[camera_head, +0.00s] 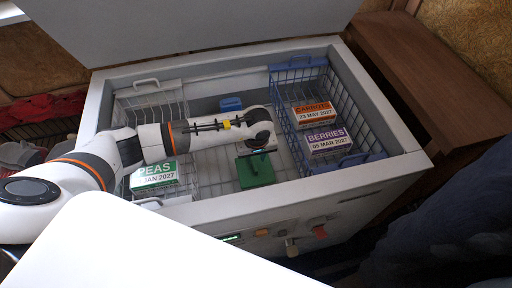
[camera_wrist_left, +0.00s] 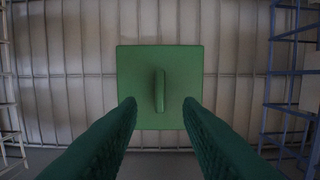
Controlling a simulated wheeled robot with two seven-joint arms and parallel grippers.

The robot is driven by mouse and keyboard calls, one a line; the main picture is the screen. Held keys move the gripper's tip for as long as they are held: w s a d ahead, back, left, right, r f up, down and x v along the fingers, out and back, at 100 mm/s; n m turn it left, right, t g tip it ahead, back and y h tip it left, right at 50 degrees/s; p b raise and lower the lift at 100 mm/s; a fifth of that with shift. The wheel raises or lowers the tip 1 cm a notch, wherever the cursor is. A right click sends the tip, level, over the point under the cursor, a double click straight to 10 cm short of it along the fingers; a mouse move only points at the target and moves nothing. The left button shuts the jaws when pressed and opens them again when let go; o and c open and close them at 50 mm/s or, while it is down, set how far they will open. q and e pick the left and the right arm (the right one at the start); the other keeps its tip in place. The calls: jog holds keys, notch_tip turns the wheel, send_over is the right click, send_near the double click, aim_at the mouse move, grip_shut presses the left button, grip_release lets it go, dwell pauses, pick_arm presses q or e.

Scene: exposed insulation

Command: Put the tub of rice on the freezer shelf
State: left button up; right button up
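A green square tub (camera_head: 256,171) with a raised handle on top stands on the slatted freezer floor between the baskets. No label on it shows, so I cannot tell whether it is the rice. In the left wrist view the same green top (camera_wrist_left: 134,70) lies straight ahead, with its bar handle (camera_wrist_left: 159,90) upright in the picture. My left gripper (camera_wrist_left: 160,104) is open, with one finger on each side of the handle's line and clear space on both sides. In the head view the left gripper (camera_head: 262,150) hangs just over the tub, partly hidden by my wrist. My right gripper is not in view.
The chest freezer (camera_head: 115,75) is open. A white wire basket (camera_head: 150,90) on the left holds a peas box (camera_head: 155,175). A blue wire basket (camera_head: 300,75) on the right holds carrots (camera_head: 313,110) and berries (camera_head: 328,141) boxes. A blue object (camera_head: 231,103) is at the back.

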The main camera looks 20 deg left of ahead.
pick_arm(q)
notch_tip(320, 180, up, 7)
jog(key=shift+s+d+f, duration=0.2)
jog(key=shift+s+d, duration=0.05)
jog(key=shift+s, duration=0.1)
dwell(0.3)
